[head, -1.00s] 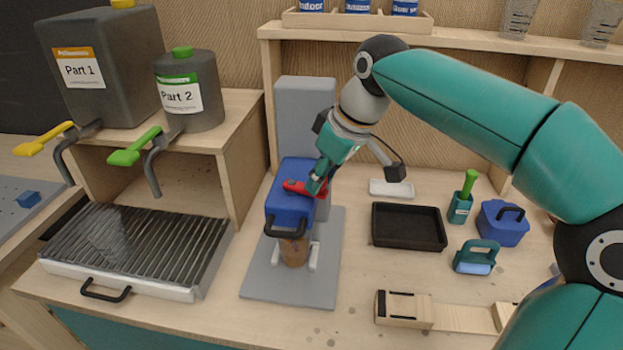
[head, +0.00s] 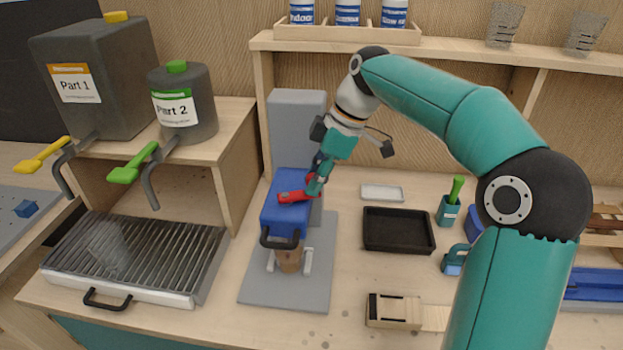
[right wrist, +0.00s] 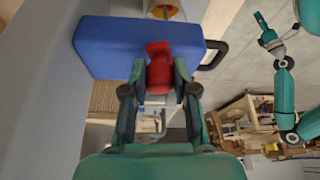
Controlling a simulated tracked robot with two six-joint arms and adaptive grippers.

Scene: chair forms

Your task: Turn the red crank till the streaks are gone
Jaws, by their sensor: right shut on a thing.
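The red crank (head: 292,197) sits on top of the blue head (head: 284,216) of a grey mixer stand. My right gripper (head: 314,188) is shut on the crank's outer end, at the right side of the head. In the right wrist view the fingers (right wrist: 160,92) close around the red crank (right wrist: 158,66), with the blue head (right wrist: 105,46) behind it. A brown cup (head: 288,262) stands under the head; its rim shows in the right wrist view (right wrist: 163,9). Whether streaks show inside, I cannot tell. My left arm shows small in the right wrist view, its gripper (right wrist: 262,22) unclear.
A grill-topped tray (head: 140,255) lies left, below jugs Part 1 (head: 95,85) and Part 2 (head: 182,105). A black tray (head: 398,230), white dish (head: 382,193) and green-handled brush pot (head: 449,208) stand right.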

